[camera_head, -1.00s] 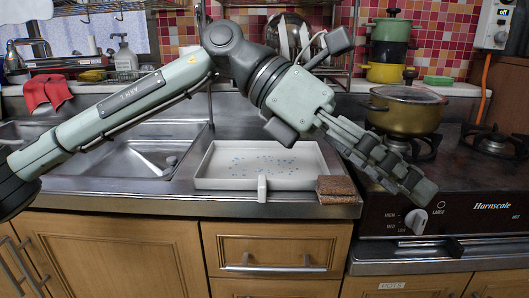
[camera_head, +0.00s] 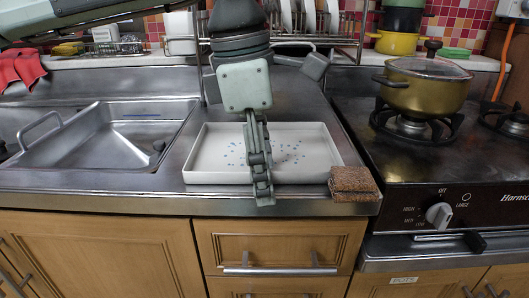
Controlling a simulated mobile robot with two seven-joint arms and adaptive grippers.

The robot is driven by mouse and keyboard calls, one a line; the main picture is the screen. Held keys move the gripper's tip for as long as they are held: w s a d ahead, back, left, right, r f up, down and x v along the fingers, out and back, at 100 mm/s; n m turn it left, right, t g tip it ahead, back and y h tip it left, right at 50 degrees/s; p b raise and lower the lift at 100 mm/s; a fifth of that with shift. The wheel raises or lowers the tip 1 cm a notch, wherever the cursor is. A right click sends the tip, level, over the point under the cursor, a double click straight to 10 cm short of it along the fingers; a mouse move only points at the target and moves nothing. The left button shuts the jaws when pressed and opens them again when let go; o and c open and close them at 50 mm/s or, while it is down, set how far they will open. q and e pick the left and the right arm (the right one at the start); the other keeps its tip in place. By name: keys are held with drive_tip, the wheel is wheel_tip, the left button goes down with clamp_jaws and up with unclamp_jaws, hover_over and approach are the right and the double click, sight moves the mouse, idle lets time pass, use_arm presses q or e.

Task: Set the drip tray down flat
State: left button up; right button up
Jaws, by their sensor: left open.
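The drip tray (camera_head: 205,160) is a shallow white tray with blue drops in it. It is on the metal counter between the sink and the stove, and looks about level. My left gripper (camera_head: 263,192) points down over the middle of its front wall. Its fingers are open and seen edge-on. They hide part of the tray's middle and the front tab. I cannot tell whether they touch the tray. My right gripper is not in view.
A brown sponge (camera_head: 352,180) lies at the tray's right front corner, near the counter edge. The sink (camera_head: 95,140) is on the left. A lidded pot (camera_head: 425,85) stands on the stove to the right. A dish rack (camera_head: 310,25) is behind.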

use_arm(q)
drive_tip(key=shift+f, duration=0.4)
drive_tip(key=shift+c, duration=0.3)
clamp_jaws()
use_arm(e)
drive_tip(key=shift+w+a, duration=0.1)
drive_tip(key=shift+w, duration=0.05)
use_arm(q)
drive_tip(key=shift+r, duration=0.1)
drive_tip(key=shift+r, duration=0.25)
wheel_tip(320, 180, up, 4)
drive_tip(key=shift+d+f, duration=0.1)
drive_tip(key=shift+f, duration=0.1)
drive_tip(key=s+a+r, duration=0.6)
drive_tip(key=s+a, duration=0.1)
drive_tip(key=s, duration=0.2)
drive_tip(key=shift+s+r+b, duration=0.15)
drive_tip(key=shift+r+b, duration=0.2)
drive_tip(key=shift+b, duration=0.1)
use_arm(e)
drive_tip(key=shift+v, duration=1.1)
